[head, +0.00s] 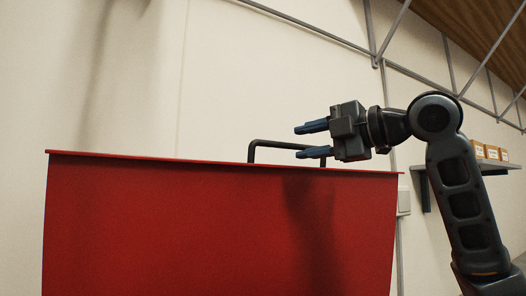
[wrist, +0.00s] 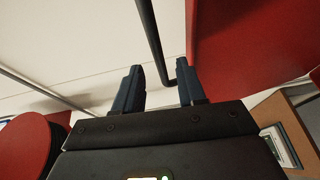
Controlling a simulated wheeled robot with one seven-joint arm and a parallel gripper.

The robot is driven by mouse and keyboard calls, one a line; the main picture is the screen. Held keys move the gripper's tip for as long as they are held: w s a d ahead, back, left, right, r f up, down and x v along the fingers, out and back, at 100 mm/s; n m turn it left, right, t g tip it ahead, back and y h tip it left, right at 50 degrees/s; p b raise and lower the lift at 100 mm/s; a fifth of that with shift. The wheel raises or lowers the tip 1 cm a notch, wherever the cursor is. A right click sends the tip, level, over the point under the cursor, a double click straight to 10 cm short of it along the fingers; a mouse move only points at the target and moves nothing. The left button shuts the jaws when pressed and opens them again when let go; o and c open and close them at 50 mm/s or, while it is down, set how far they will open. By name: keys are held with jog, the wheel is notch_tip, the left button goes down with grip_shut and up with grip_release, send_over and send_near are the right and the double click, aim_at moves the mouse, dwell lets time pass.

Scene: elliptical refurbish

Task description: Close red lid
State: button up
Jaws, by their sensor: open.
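A large red panel (head: 200,225) with a thin top edge fills the lower part of the head view; I take it for the red lid. It also stands at the right in the wrist view (wrist: 245,35). A dark bar handle (head: 283,143) rises behind its top edge. In the wrist view the handle (wrist: 149,35) runs down between the fingertips and bends toward the panel behind the right finger. My gripper (head: 300,141) is open and empty, with blue fingers pointing left, close to the handle's right end. I cannot tell whether the fingers touch it.
A wall shelf (head: 470,168) with small boxes (head: 490,153) is at the right. Metal rails run along the pale wall (head: 220,80). A red round object (wrist: 22,150) and a wooden surface (wrist: 300,115) show low in the wrist view. The space above the panel's left half is clear.

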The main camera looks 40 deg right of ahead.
aim_at(288, 146)
jog(key=w, duration=0.2)
jog(key=w+p, duration=0.1)
jog(key=w, duration=0.4)
jog(key=shift+w+a+f+p, duration=0.25)
jog(key=shift+a+p, duration=0.1)
jog(key=shift+a, duration=0.05)
jog(key=shift+c, duration=0.2)
grip_shut()
